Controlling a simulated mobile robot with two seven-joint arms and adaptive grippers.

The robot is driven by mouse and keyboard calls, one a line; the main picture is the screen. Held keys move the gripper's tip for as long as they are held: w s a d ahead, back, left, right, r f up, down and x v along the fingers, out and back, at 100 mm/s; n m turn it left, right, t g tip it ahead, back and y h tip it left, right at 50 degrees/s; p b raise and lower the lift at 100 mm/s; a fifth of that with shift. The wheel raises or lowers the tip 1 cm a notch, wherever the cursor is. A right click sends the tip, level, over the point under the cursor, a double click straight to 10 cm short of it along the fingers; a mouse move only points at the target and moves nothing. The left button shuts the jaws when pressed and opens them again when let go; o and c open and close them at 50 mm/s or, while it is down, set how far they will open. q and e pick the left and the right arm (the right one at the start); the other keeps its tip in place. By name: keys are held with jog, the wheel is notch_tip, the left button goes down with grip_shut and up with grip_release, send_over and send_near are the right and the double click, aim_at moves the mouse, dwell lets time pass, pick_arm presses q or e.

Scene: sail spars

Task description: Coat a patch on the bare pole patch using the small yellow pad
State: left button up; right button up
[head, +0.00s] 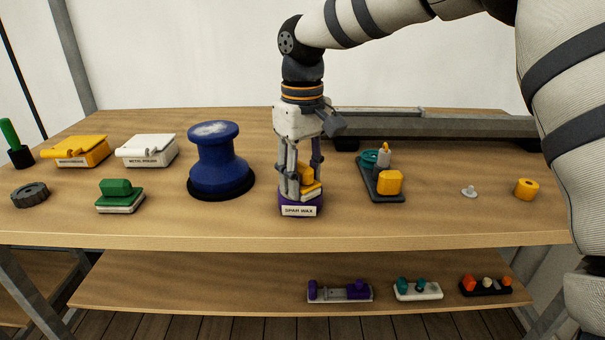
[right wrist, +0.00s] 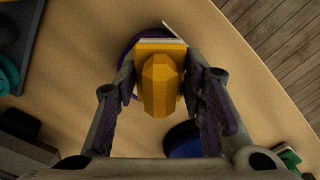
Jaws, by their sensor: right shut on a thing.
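My right gripper (head: 303,188) points straight down and is shut on the small yellow pad (head: 308,174). In the right wrist view the pad's yellow grip (right wrist: 160,86) sits between both fingers, with a pale layer at its far edge. The pad is at the mouth of the purple wax tin (head: 285,208), labelled "SPAR WAX"; I cannot tell if its underside touches the wax. The tin's rim also shows in the right wrist view (right wrist: 127,47). A long grey pole-like beam (head: 450,126) lies at the back right; no bare patch can be made out. My left gripper is not in view.
A blue spool-shaped post (head: 218,165) stands left of the tin. A green block pad (head: 120,195), yellow box (head: 80,150) and white box (head: 146,150) are further left. A dark tray (head: 381,180) with teal and yellow pieces is right.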

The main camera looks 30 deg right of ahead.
aim_at(303, 165)
jog(key=shift+f, duration=0.15)
dwell(0.3)
jog(key=shift+r, duration=3.6)
